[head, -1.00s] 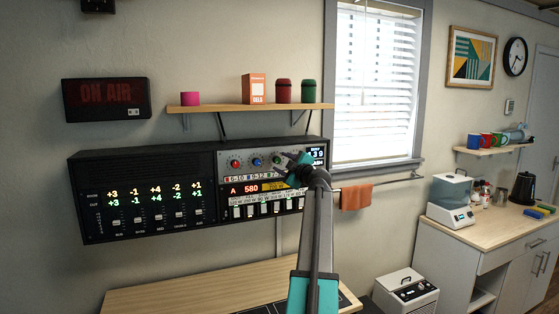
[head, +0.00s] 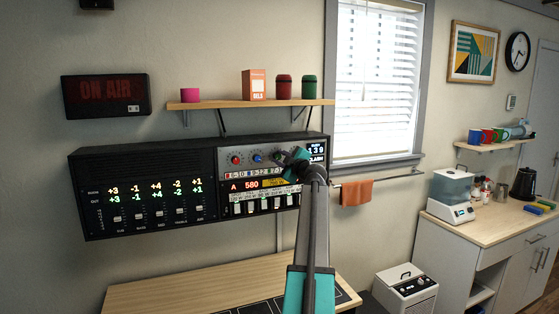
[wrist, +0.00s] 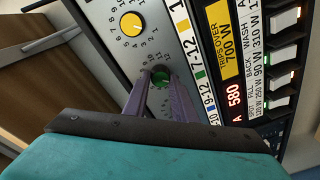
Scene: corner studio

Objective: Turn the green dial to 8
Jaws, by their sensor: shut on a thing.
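The green dial (wrist: 161,77) shows in the wrist view between the two purple-grey fingers of my gripper (wrist: 160,76). The fingers are shut on its sides and partly cover the numbers printed around it, so I cannot read its setting. In the head view my gripper (head: 283,157) is at the right part of the grey control panel, hiding most of the green dial. The red dial (head: 235,160) and blue dial (head: 257,159) sit to its left. A yellow dial (wrist: 131,23) is beside the green one in the wrist view.
Below the dials run a coloured label strip (wrist: 208,88), a red 580 display (wrist: 235,104) and several white switches (wrist: 284,56). A wooden shelf (head: 225,106) with canisters and a box hangs above the console. A towel rail (head: 398,178) is to the right.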

